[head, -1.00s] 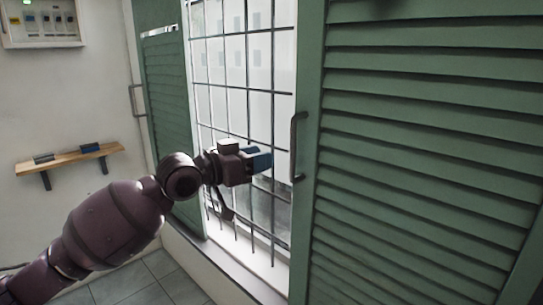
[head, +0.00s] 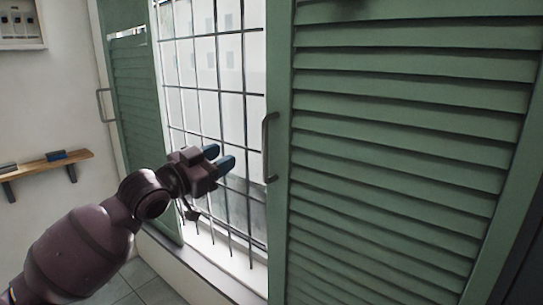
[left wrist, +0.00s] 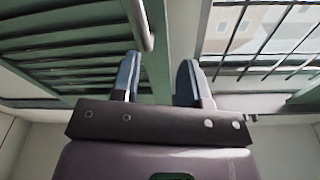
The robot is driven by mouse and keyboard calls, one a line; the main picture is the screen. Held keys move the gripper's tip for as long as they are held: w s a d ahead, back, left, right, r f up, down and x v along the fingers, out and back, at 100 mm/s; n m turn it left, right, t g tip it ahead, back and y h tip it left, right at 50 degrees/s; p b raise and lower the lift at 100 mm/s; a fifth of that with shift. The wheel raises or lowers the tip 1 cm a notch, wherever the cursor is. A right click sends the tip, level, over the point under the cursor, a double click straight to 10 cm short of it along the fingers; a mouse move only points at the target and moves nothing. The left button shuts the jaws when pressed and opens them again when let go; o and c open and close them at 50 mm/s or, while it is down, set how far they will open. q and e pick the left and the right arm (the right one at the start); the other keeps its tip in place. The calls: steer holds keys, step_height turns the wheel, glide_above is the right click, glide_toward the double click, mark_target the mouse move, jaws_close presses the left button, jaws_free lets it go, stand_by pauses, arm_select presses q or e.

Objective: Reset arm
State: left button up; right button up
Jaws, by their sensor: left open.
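My left gripper (head: 219,159) is open and empty, with blue fingertips. In the head view it is in front of the barred window (head: 213,90), to the left of the handle (head: 268,147) of the right green shutter (head: 395,150). It looks apart from that handle. In the left wrist view the two blue fingers of my left gripper (left wrist: 158,80) stand apart with nothing between them. A grey handle (left wrist: 143,22) on a green slatted shutter (left wrist: 70,45) shows beyond the left finger. My right gripper is in neither view.
The left green shutter (head: 137,110) stands swung open, with its own handle (head: 103,104). A wooden shelf (head: 45,163) with small dark items is on the left wall, below a wall box (head: 20,25). The window sill (head: 205,262) runs under the bars.

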arm_select(q)
steer(key=s+a+f+n+t+y, duration=0.1)
steer(key=s+a+f+n+y, duration=0.15)
steer(key=f, duration=0.65)
steer(key=s+a+f+n+y, duration=0.1)
steer(key=s+a+f+y, duration=0.25)
steer(key=f, duration=0.55)
steer(key=s+a+f+n+t+y, duration=0.1)
steer(key=s+a+f+n+y, duration=0.2)
steer(key=f, duration=0.6)
steer(key=s+a+f+n+g+y, duration=0.2)
steer(key=s+a+f, duration=0.1)
steer(key=s+f, duration=0.7)
steer(key=s+a+f+n+g+y, duration=0.2)
steer(key=s+a+f+g, duration=0.1)
steer(key=s+f, duration=0.7)
steer(key=s+a, duration=0.1)
steer(key=s, duration=0.2)
steer(key=shift+s+a+f, duration=0.15)
steer(key=shift+f, duration=0.15)
